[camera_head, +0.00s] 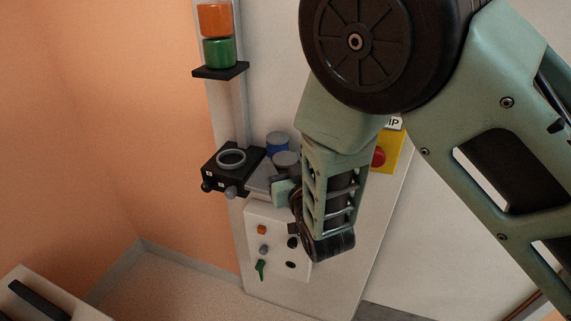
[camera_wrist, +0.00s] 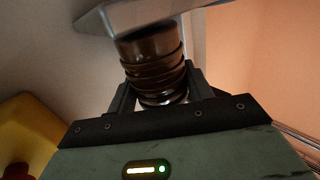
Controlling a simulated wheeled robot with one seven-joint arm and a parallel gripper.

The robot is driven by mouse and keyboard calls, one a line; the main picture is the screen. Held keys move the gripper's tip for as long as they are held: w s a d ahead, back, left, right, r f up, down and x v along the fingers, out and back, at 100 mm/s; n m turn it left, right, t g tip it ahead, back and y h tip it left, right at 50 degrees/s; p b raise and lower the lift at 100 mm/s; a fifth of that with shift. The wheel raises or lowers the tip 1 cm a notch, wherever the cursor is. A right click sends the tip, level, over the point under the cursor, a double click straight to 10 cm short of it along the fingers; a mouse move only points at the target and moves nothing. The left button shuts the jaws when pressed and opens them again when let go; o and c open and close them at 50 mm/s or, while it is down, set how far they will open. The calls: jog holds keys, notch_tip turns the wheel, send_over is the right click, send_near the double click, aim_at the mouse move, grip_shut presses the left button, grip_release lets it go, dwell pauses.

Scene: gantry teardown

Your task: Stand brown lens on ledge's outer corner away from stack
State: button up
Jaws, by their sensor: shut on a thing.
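The brown lens (camera_wrist: 150,47) is a ribbed brown cylinder between the fingers of my gripper (camera_wrist: 160,92) in the wrist view, and the gripper is shut on it. Its far end is close to the pale grey ledge (camera_wrist: 105,19); I cannot tell whether they touch. In the head view my gripper (camera_head: 282,194) is at the ledge (camera_head: 259,182), partly hidden by my arm. A dark-topped cylinder (camera_head: 286,160) there may be the held lens. The stack (camera_head: 217,38), orange over green, stands on a black bracket at upper left.
A blue lens (camera_head: 277,143) stands behind the dark-topped cylinder. A black holder with a ring (camera_head: 231,160) is left of the ledge. A control panel (camera_head: 277,240) with knobs is below. A yellow box with a red button (camera_head: 387,153) is right of my wrist.

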jog(key=shift+f, duration=0.2)
jog(key=o, duration=1.1)
jog(key=shift+p+v, duration=2.25)
jog(key=shift+v, duration=6.45)
